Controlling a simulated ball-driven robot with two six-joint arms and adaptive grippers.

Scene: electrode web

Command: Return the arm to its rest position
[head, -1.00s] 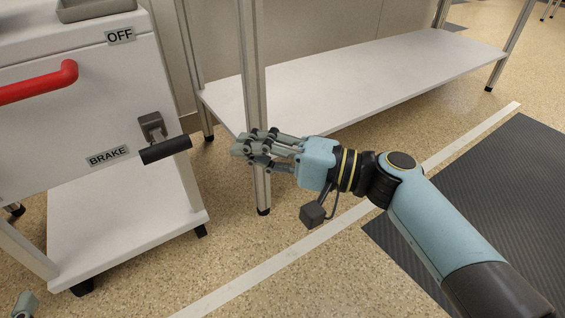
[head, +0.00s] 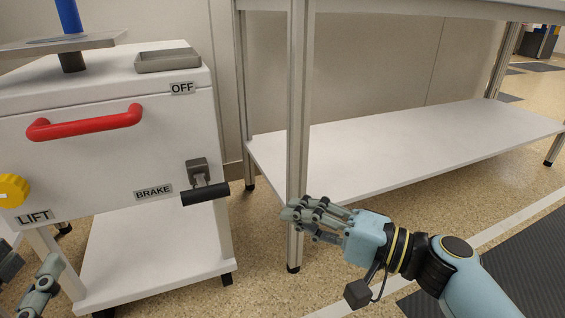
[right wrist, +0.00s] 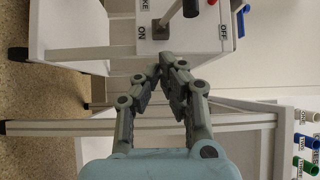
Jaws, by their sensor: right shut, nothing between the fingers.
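My right gripper (head: 290,213) is at the middle of the head view, in front of a table leg, with its arm coming in from the lower right. Its fingertips meet and hold nothing; they also show together in the right wrist view (right wrist: 168,62). The brake lever (head: 205,194), with a black grip, is on the white cart to the left of the gripper, apart from it. My left gripper (head: 32,278) is partly cut off at the lower left corner. Its two visible fingers stand apart with nothing seen between them.
The white cart (head: 110,165) carries a red handle (head: 85,122), a yellow LIFT knob (head: 12,190) and a grey tray (head: 167,60). A table leg (head: 298,120) and low white shelf (head: 420,147) lie behind my right gripper.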

